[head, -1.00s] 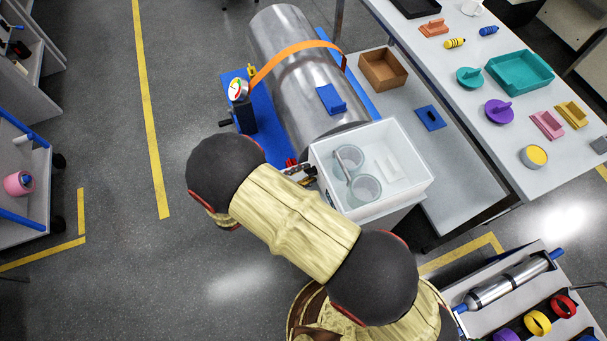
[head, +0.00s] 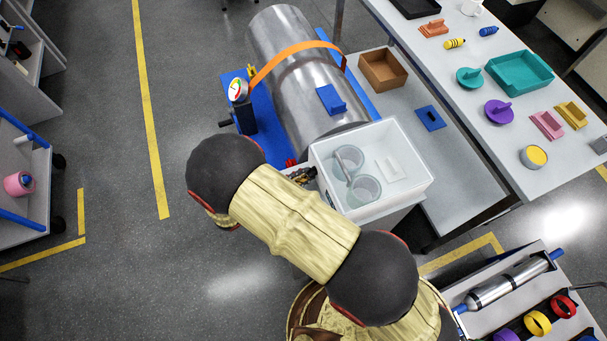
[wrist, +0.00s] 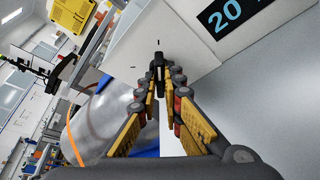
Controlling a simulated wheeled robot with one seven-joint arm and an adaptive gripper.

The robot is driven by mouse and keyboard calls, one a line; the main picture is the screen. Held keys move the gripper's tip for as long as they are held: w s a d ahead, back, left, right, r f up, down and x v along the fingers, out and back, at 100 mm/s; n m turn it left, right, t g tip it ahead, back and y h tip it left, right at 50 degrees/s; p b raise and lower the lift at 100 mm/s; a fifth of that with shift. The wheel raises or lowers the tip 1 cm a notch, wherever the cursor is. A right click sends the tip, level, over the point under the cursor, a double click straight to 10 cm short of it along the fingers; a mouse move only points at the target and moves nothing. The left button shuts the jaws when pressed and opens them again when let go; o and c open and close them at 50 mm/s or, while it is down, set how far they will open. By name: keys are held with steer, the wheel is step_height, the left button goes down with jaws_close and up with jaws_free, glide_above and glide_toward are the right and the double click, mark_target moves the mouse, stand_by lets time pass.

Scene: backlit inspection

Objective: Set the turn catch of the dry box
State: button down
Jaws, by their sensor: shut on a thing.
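The dry box (head: 322,188) is a white box with a clear top, at the centre of the head view. In the wrist view its white side face (wrist: 185,45) fills the upper middle and carries a dark display reading "20". The turn catch (wrist: 158,58) is a small dark knob on that face, with short black marks above it and to its left. My gripper (wrist: 159,74) is shut on the catch, its fingertips on either side of it. In the head view my gripper (head: 302,175) is at the box's left side, partly hidden by my arm; the catch is hidden there.
A large metal cylinder (head: 290,70) with an orange strap lies on a blue base just behind the box. A gauge (head: 238,90) stands at its left. A brown open box (head: 383,69) sits to the right.

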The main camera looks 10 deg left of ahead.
steer(key=n+g+p, duration=0.1)
steer(key=n+p, duration=0.1)
steer(key=p, duration=0.1)
steer(key=shift+w+r+n+g+h, duration=0.15)
steer(key=shift+r+n+g+h, duration=0.15)
steer(key=shift+n+g, duration=0.1)
steer(key=n+g+p, duration=0.1)
steer(key=n+g+h+p, duration=0.1)
steer(key=n+p, duration=0.1)
steer(key=shift+w+a+f+n, duration=0.15)
steer(key=shift+w+a+n, duration=0.05)
steer(key=shift+n, duration=0.1)
steer(key=n+g+h, duration=0.1)
steer(key=n+g, duration=0.1)
steer(key=n, duration=0.1)
steer(key=shift+w+a+f, duration=0.1)
steer(key=shift+w+n+g+h, duration=0.1)
steer(key=shift+n+g+h, duration=0.65)
steer(key=shift+n, duration=0.65)
steer(key=c, duration=2.1)
jaws_free()
steer(key=shift+o, duration=0.9)
